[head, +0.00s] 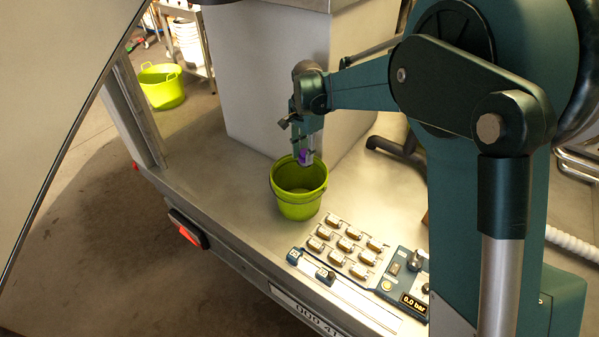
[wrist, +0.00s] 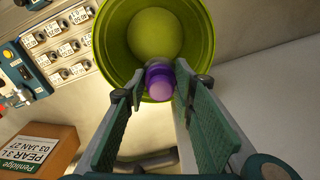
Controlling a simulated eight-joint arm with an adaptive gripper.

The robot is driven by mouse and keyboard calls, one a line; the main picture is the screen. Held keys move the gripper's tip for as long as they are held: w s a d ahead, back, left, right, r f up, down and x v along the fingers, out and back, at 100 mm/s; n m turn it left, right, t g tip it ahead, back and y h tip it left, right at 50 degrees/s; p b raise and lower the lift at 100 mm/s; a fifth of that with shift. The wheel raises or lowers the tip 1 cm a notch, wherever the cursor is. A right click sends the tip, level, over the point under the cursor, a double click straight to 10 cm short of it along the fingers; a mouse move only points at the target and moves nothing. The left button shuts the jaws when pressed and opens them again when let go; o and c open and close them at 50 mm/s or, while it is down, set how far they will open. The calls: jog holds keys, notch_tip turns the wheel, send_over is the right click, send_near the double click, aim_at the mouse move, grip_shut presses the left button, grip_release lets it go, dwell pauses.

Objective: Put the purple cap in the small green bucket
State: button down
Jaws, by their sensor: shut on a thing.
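The small green bucket (head: 299,203) stands upright on the metal trailer bed. Its round opening and floor show in the wrist view (wrist: 106,45). My gripper (head: 306,158) is over the bucket's back rim in the head view, pointing down. The purple cap (head: 304,157) is between its fingertips. In the wrist view the purple cap (wrist: 159,81) shows at the tips of my gripper (wrist: 158,88), in front of the bucket's opening near the rim. The fingers are shut on the cap. I cannot tell exactly how high the cap is above the rim.
A control panel with several labelled buttons (head: 345,245) lies just in front of the bucket. A big pale box (head: 280,80) stands behind it. A cardboard box (wrist: 40,150) shows in the wrist view. A larger green tub (head: 162,87) stands on the floor at the back left.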

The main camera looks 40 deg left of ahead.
notch_tip(320, 180, down, 2)
jog(key=shift+s, duration=0.1)
jog(key=shift+f, duration=0.25)
jog(key=b, duration=0.3)
send_near(299, 189)
jog(key=s+d, duration=0.1)
jog(key=s+d+f, duration=0.1)
jog(key=d, duration=0.1)
jog(key=s+d, duration=0.1)
jog(key=shift+d+f, duration=0.2)
jog(key=shift+f, duration=0.15)
jog(key=shift+f, duration=1.9)
jog(key=shift+f, duration=0.1)
jog(key=c, duration=2.2)
grip_release()
